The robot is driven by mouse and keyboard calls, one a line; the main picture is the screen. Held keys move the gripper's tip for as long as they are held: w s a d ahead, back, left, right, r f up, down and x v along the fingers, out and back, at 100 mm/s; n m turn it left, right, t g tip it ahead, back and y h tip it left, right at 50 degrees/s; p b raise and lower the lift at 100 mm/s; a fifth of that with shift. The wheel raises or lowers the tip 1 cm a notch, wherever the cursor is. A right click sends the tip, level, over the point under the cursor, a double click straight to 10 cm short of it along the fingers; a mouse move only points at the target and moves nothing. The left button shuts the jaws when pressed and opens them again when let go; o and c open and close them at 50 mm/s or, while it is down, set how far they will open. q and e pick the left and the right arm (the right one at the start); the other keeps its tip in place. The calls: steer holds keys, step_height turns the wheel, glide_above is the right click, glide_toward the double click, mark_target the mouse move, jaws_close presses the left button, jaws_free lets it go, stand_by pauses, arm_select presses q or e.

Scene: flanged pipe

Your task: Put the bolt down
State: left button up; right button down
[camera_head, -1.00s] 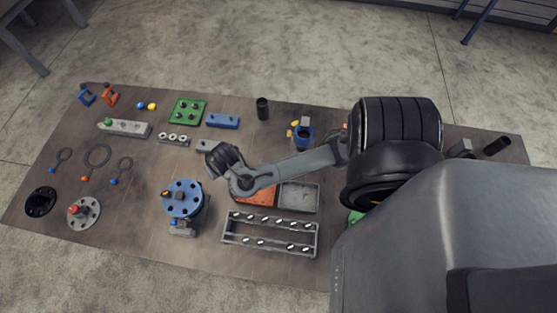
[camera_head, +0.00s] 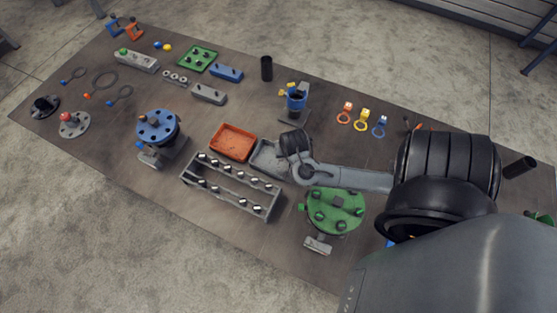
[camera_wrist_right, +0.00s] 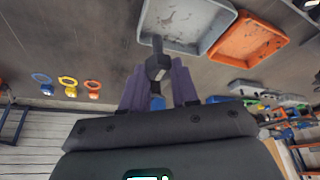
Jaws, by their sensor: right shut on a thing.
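My right gripper (camera_wrist_right: 158,76) is shut on a dark bolt (camera_wrist_right: 157,65) with a hex head; its shank points away from the fingers. In the head view my right wrist covers the fingers and the bolt, over or beside the right side of the grey tray (camera_head: 264,157). In the right wrist view the bolt appears near the edge of the grey tray (camera_wrist_right: 143,26); its height above the table is hard to tell. The orange tray (camera_head: 234,142) adjoins the grey one and also shows in the right wrist view (camera_wrist_right: 246,62). My left gripper is not in view.
A rack (camera_head: 228,188) holding several bolts stands in front of the trays. A green flange (camera_head: 334,211) is to the right, a blue flange (camera_head: 157,128) to the left. Coloured rings (camera_head: 362,118) lie farther right.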

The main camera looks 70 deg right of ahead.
steer(key=shift+w+d+f+b, duration=0.45)
steer(key=shift+w+f+b, duration=0.7)
steer(key=shift+w+f, duration=0.75)
steer(key=shift+w+d+f+b, duration=0.5)
steer(key=shift+w+f+b, duration=0.6)
steer(key=shift+w+f, duration=0.8)
steer(key=shift+w+d+f+b, duration=0.45)
steer(key=shift+w+f+b, duration=0.7)
steer(key=shift+w+f, duration=0.75)
steer(key=shift+s+f, duration=0.1)
steer(key=shift+s, duration=0.05)
steer(key=shift+f, duration=0.1)
steer(key=c, duration=0.8)
jaws_free()
steer(key=shift+c, duration=0.2)
